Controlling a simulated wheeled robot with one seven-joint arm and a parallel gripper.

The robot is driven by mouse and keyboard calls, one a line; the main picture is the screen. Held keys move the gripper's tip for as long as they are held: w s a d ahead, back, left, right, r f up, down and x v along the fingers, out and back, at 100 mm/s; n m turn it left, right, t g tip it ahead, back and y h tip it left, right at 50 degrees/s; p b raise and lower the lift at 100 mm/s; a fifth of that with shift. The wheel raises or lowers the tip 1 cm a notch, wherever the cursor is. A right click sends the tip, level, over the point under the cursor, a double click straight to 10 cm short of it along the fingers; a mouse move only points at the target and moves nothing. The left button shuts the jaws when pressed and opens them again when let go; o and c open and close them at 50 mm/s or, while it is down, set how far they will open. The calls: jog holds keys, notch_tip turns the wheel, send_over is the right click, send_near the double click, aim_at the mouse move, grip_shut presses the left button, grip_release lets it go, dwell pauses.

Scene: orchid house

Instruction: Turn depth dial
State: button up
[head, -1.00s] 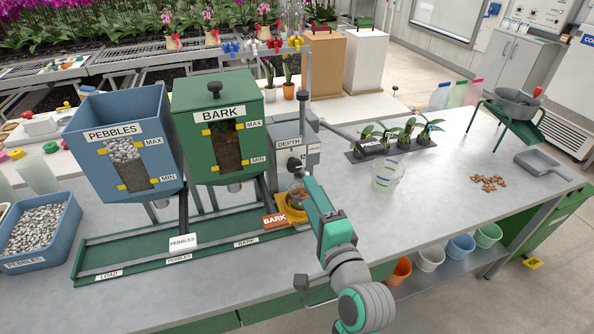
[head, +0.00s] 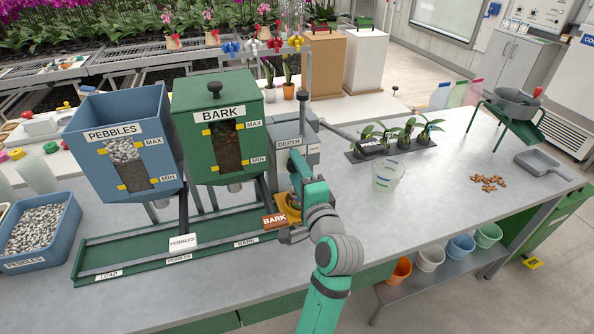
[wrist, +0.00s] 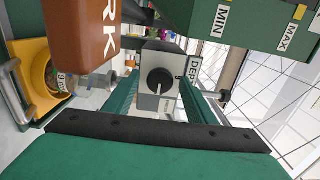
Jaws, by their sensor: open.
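The depth dial (wrist: 160,82) is a round black knob with a pale pointer line on a light grey plate. It sits beside the DEPTH label (wrist: 194,72), which also shows in the head view (head: 288,142). My gripper (wrist: 158,101) is open, its two green fingers on either side of the dial in the wrist view. I cannot tell whether they touch it. In the head view my gripper (head: 298,170) is in front of the grey depth unit and hides the dial.
A yellow holder (wrist: 37,80) with a clear pot (wrist: 88,84) is close beside my gripper. The brown BARK block (head: 274,220) is also close. The green BARK hopper (head: 213,95) stands left of the dial. The bench to the right is mostly clear around a clear cup (head: 388,174).

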jog(key=shift+c, duration=0.4)
jog(key=c, duration=1)
jog(key=shift+o, duration=0.2)
jog(key=shift+n, duration=0.4)
jog(key=n, duration=1.6)
jog(key=shift+f+n, duration=0.1)
jog(key=shift+n, duration=0.6)
